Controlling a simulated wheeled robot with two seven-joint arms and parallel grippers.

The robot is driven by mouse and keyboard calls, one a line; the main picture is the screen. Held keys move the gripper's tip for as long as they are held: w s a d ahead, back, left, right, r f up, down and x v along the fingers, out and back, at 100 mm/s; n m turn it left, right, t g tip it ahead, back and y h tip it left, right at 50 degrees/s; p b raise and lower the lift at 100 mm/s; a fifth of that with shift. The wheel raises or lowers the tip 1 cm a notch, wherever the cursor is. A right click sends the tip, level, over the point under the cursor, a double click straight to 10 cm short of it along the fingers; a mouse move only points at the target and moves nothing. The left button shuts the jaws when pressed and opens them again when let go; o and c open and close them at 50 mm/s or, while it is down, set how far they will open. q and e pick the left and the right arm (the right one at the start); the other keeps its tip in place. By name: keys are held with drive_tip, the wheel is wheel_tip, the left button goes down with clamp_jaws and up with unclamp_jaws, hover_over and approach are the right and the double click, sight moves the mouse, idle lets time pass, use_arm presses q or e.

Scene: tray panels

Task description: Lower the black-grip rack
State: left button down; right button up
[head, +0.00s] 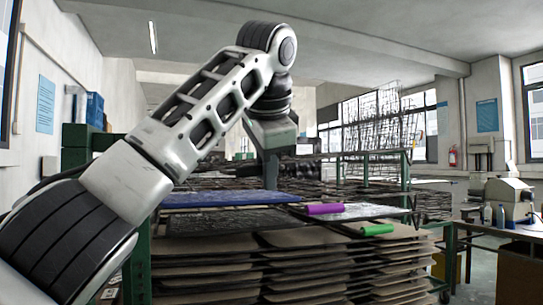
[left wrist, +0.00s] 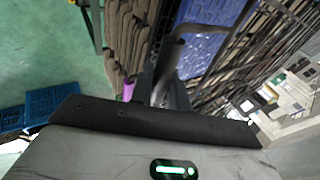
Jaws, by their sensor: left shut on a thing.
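My left gripper (head: 271,178) points down over the front of the stacked racks, beside a blue panel (head: 225,198). In the left wrist view, its dark fingers (left wrist: 172,88) are shut on a dark, rounded bar, which I take for the black grip (left wrist: 168,62). Wires run from there across the blue panel (left wrist: 210,40). In the head view the gripper hides the grip, so the rack's exact tilt is unclear. A purple grip (head: 325,209) and a green grip (head: 378,229) sit on lower racks to the right. My right gripper is not in view.
Several wire racks (head: 380,125) stand raised at the back right. Stacked brown panels (head: 300,270) fill the space under the grips. A green frame post (head: 138,265) stands at the left. A workbench (head: 505,233) with a machine is at the far right.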

use_arm(q)
wheel_tip(320, 180, down, 2)
drive_tip(key=shift+f+g+y+b, duration=0.2)
drive_tip(key=shift+g+y+b, duration=0.1)
drive_tip(key=shift+y+b, duration=0.15)
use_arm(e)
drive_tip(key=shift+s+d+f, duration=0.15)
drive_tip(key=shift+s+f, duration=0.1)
use_arm(q)
drive_tip(key=shift+f, duration=0.1)
drive_tip(key=c, duration=1.4)
unclamp_jaws()
drive_tip(key=shift+w, duration=0.1)
drive_tip(key=shift+o, duration=0.2)
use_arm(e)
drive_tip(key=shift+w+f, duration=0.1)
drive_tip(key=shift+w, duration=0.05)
use_arm(q)
drive_tip(key=p+v, duration=0.2)
drive_tip(key=v, duration=1.4)
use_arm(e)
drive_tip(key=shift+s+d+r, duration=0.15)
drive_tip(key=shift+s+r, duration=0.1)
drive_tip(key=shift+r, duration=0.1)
